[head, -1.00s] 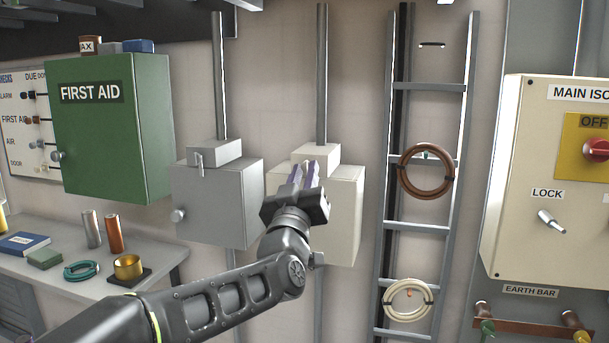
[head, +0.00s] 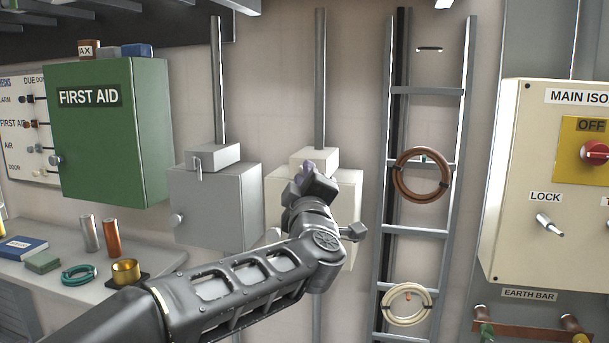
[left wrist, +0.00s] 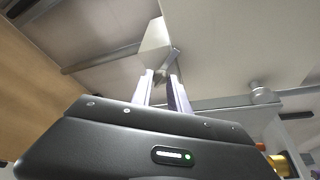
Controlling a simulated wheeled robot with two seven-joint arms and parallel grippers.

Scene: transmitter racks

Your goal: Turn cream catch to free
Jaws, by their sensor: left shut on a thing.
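The cream cabinet (head: 345,205) hangs on the wall right of a grey cabinet, with a small cream block (head: 322,156) on top. My left gripper (head: 308,170) is in front of that block and hides its catch in the head view. In the left wrist view, a small grey catch lever (left wrist: 171,62) shows by the block (left wrist: 154,40), its lower end between the two pale fingertips of the left gripper (left wrist: 162,86). The left gripper is shut on the catch. My right gripper is in neither view.
The grey cabinet (head: 215,208) has its own catch (head: 198,166) and knob. A ladder (head: 421,231) with two coiled hoses stands to the right. A green first aid cabinet (head: 110,140) and a shelf of small items are to the left.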

